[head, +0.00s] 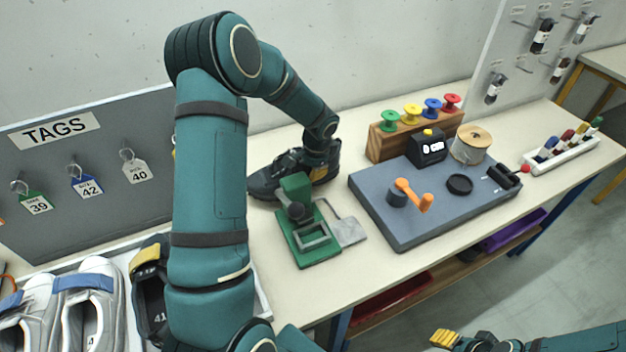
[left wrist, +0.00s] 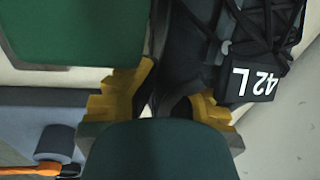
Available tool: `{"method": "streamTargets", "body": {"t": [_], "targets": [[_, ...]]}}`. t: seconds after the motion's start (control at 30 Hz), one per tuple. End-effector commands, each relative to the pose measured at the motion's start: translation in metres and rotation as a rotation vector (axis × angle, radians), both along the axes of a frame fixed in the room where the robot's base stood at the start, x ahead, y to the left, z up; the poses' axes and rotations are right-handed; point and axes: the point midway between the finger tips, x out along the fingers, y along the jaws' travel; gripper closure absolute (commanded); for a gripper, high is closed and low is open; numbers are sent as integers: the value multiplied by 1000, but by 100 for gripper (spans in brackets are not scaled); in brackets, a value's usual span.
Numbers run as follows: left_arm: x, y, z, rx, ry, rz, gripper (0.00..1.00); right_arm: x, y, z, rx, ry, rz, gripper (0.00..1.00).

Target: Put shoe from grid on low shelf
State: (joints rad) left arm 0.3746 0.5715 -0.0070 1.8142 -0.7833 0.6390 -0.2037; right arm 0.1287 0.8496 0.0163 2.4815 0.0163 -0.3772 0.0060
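A black shoe (head: 265,180) rests on the table behind a green hand press, partly hidden by the press and my left gripper. In the left wrist view the black shoe (left wrist: 205,50) has laces and a tag reading 42 L. My left gripper (head: 318,165) reaches down to the shoe; in its wrist view the yellow fingers (left wrist: 170,95) lie either side of dark shoe material. Whether they press on it is unclear. My right gripper (head: 448,339) is low at the front, apart from the table. A low wooden shelf (head: 408,308) runs beneath the table.
Grey shoes (head: 85,310) and a black shoe marked 41 (head: 150,290) sit in a white tray at lower left. The green press (head: 305,235) and a grey board (head: 400,225) stand close to the left gripper. Red (head: 385,308) and purple (head: 513,231) bins occupy the shelf.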

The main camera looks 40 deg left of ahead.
Motion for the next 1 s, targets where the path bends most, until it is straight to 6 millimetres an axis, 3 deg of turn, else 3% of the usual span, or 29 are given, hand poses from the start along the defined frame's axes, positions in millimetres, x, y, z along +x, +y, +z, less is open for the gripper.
{"method": "streamTargets", "body": {"t": [0.23,0.57,0.6,0.67,1.0], "targets": [[0,0,-35,-1,1,0,100,0,0,-5,-1,1,1,53],[0,0,-37,0,-1,0,100,-1,0,-6,0,2,2,53],[0,0,-38,-1,0,0,83,-1,0,-6,0,2,2,53],[0,0,-37,-1,0,0,66,-1,0,-6,0,2,2,53],[0,0,-35,-1,0,0,66,-1,0,-4,0,2,2,53]]}}
